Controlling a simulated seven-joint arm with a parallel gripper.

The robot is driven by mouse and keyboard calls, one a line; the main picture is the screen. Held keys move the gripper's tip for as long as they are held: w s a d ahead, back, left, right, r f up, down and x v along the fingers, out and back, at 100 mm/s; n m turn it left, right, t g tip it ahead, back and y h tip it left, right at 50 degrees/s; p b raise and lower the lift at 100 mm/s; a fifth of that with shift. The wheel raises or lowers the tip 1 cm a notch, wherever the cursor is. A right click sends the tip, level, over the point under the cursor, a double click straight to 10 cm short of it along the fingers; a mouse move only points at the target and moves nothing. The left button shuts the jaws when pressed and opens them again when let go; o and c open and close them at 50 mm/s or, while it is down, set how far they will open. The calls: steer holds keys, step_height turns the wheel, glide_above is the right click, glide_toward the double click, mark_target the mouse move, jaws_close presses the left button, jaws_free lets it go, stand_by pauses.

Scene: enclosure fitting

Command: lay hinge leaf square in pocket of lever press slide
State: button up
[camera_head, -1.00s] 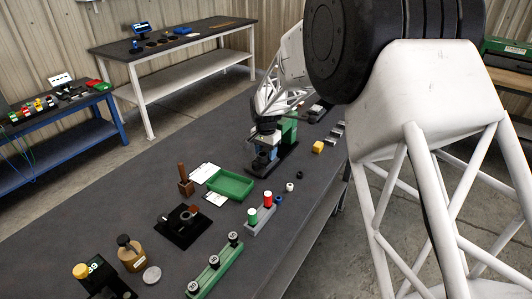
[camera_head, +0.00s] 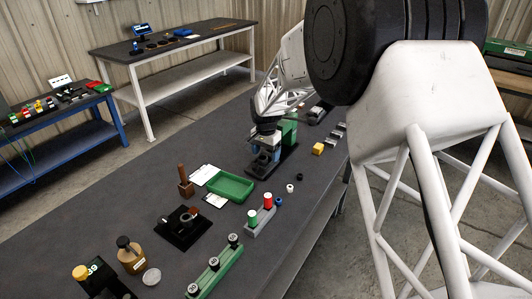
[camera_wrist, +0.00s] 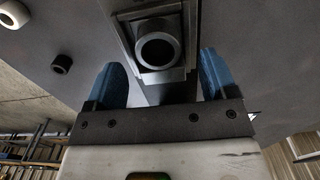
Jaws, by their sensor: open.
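The lever press (camera_head: 288,130) is a green upright on a dark base (camera_head: 286,160) at the middle of the bench in the head view. My gripper (camera_head: 262,160) is at the front of it, partly hiding it. In the wrist view my two blue fingers (camera_wrist: 158,68) are spread apart. Between and beyond them is a grey rectangular press part (camera_wrist: 125,15) with a round, hollow grey end (camera_wrist: 158,50). The fingers stand on either side of it, with visible gaps. I cannot pick out the hinge leaf or tell whether it lies in the slide pocket.
A green tray (camera_head: 231,186) lies left of the press. A yellow block (camera_head: 318,149) and grey pieces (camera_head: 339,130) lie to its right. A stand with red and green tops (camera_head: 261,214) and small rings (camera_head: 290,188) are nearer.

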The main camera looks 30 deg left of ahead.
mark_target(267, 155)
steer(key=shift+r, duration=3.95)
steer(key=shift+d, duration=0.1)
steer(key=shift+d+r, duration=0.15)
steer(key=shift+d, duration=0.05)
steer(key=s+d+r, duration=0.2)
steer(key=d+r, duration=0.3)
steer(key=d, duration=0.8)
steer(key=s+d+r+t, duration=0.15)
steer(key=d+r, duration=0.45)
steer(key=d, duration=0.7)
steer(key=s+d+r, duration=0.3)
steer(key=d+r, duration=0.2)
steer(key=d, duration=0.8)
steer(key=s+d+f+t, duration=0.1)
steer(key=s+d+f, duration=0.2)
steer(key=s+d, duration=2.2)
steer(key=s, duration=0.2)
steer(key=shift+s+d, duration=0.2)
steer(key=shift+s, duration=0.1)
